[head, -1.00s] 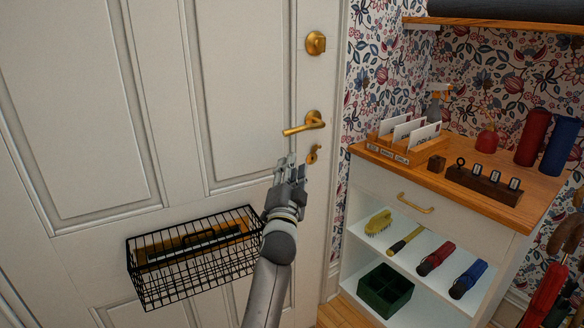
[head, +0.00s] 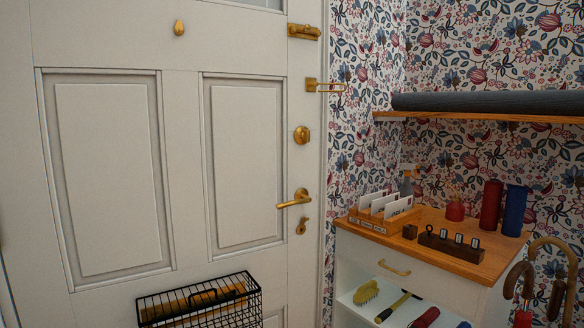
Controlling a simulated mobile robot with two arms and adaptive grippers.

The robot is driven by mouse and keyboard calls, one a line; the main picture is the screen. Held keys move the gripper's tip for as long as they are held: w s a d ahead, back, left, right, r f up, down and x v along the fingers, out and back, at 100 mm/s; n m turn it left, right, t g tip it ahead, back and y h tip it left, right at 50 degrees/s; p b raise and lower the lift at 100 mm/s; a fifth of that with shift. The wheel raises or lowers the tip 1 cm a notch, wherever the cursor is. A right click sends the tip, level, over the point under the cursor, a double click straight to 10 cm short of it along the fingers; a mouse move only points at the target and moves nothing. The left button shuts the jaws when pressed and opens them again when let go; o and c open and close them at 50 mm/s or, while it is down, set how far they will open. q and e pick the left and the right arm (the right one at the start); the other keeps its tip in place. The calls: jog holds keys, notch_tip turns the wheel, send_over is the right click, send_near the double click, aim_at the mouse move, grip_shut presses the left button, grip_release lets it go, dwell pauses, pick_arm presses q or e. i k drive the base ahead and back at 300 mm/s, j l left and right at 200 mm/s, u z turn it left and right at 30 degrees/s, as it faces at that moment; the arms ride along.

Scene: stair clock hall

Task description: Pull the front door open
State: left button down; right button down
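The front door (head: 240,160) is a white panelled door and looks shut in its frame. Its brass lever handle (head: 293,199) sits near the right edge and points left, roughly level. A keyhole plate (head: 303,226) is just below it. A round brass thumb-turn (head: 301,135) is above it. Higher up, a brass looped door guard (head: 324,87) reaches across the door's right edge toward the frame. A brass bolt-like fitting (head: 304,31) is near the top; whether it is engaged I cannot tell. Neither of my grippers is in view.
A black wire basket (head: 200,303) hangs low on the door. To the right stands a cabinet (head: 440,268) with letters (head: 388,207), bottles and a key rack on top. A shelf (head: 480,118) with a dark roll is above. Umbrellas (head: 545,275) stand at the lower right.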

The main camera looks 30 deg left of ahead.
aim_at(141, 157)
jog(key=i+u, duration=0.3)
jog(key=u, duration=0.15)
jog(key=i+u, duration=0.25)
jog(key=u, duration=0.15)
jog(key=l, duration=0.1)
